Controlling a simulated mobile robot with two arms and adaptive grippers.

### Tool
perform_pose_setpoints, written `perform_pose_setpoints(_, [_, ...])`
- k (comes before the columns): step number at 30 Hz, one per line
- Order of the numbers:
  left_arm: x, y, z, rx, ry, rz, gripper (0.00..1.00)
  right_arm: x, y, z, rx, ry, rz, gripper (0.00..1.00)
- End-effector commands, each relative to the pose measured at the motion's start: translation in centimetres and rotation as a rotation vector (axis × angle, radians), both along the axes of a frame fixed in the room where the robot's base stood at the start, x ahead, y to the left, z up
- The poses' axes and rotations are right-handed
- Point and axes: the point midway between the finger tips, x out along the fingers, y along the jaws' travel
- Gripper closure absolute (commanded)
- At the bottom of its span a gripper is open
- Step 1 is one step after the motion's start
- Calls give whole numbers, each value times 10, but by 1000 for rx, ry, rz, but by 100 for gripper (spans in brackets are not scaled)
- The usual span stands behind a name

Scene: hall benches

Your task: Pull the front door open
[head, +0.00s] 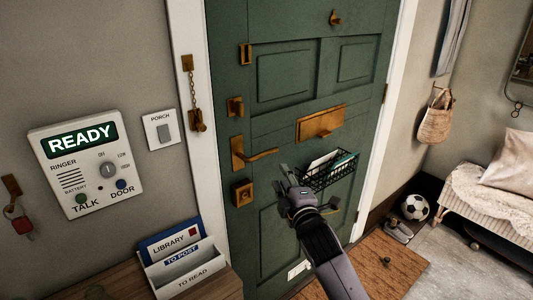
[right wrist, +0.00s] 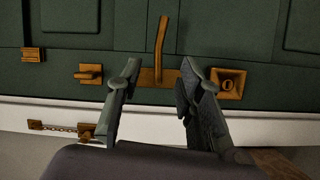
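The green front door (head: 285,110) is shut in its white frame. Its brass lever handle (head: 262,155) sticks out to the right from a plate on the left side; it also shows in the right wrist view (right wrist: 161,38). My right gripper (head: 293,188) is just below and right of the lever. In the right wrist view its fingers (right wrist: 155,75) are spread apart with nothing between them, the lever plate (right wrist: 160,77) showing beyond the gap. I cannot tell whether a finger touches the handle. My left gripper is not in view.
A brass thumb-turn (head: 235,106) and square lock (head: 243,193) flank the handle. A door chain (head: 193,95) hangs on the frame, off the door. A wire letter basket (head: 330,172) is close to my gripper. A letter rack (head: 180,262) stands at lower left.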

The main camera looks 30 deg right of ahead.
Motion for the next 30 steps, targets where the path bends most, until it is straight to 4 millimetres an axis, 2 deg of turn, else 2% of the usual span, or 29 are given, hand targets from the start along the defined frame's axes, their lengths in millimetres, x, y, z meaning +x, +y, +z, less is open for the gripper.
perform_pose_setpoints(6, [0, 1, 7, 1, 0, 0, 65, 48, -15, 3, 2, -2, 1, 66])
perform_pose_setpoints(15, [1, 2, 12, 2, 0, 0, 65, 104, -33, 2, 4, 0, 0, 66])
perform_pose_setpoints(22, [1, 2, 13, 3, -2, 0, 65, 130, -41, 1, 3, -1, 2, 66])
perform_pose_setpoints(30, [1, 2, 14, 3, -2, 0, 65, 137, -43, 1, 2, 0, 2, 66])
